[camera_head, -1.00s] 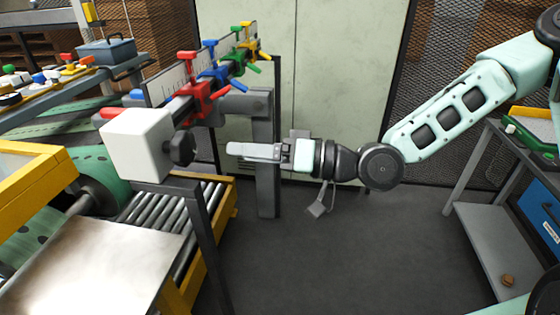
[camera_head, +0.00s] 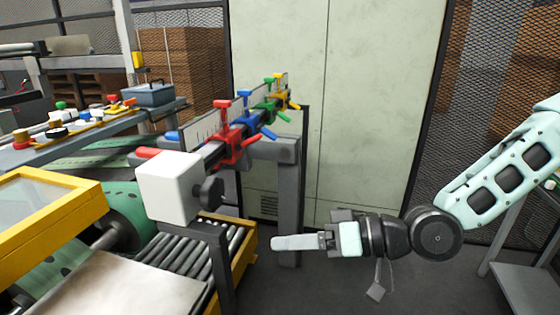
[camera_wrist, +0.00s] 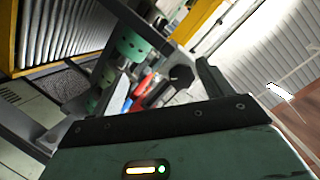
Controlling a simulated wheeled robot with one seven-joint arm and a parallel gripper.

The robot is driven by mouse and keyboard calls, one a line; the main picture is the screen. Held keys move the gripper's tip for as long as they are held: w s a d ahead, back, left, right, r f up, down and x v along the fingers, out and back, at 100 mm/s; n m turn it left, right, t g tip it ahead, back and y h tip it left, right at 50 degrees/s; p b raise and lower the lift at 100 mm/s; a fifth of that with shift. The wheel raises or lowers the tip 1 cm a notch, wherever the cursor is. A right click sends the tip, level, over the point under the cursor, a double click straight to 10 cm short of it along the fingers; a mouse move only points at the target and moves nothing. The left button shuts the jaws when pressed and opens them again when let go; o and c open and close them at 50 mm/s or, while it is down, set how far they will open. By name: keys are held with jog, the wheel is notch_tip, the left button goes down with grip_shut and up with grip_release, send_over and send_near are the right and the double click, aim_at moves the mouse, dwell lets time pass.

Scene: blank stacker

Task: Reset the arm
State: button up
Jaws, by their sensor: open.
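My arm reaches in from the right in the head view. My gripper (camera_head: 298,242) points left, in the free space to the right of the roller conveyor and below the row of coloured clamps. It holds nothing that I can see, and it touches nothing. The two fingers overlap from this side, so the gap between them does not show. In the wrist view, the gripper's dark green housing (camera_wrist: 180,150) with a small lit indicator fills the bottom.
A white block (camera_head: 170,187) with a black knob ends the rail carrying red (camera_head: 229,138), blue, green and yellow clamps. The roller conveyor (camera_head: 190,262) and a yellow frame (camera_head: 45,210) stand at left. A pale cabinet (camera_head: 375,90) is behind. Open floor lies below my gripper.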

jog(key=s+d+f+n+g+h, duration=0.2)
jog(key=s+d+f+g+h, duration=0.15)
jog(key=s+f+h, duration=0.5)
jog(key=s+d+r+m+h, duration=0.1)
jog(key=s+d+r+h, duration=0.3)
jog(key=s+r, duration=0.4)
jog(key=shift+d+r+g+h, duration=0.25)
jog(key=shift+g+h, duration=0.1)
jog(key=shift+h, duration=0.3)
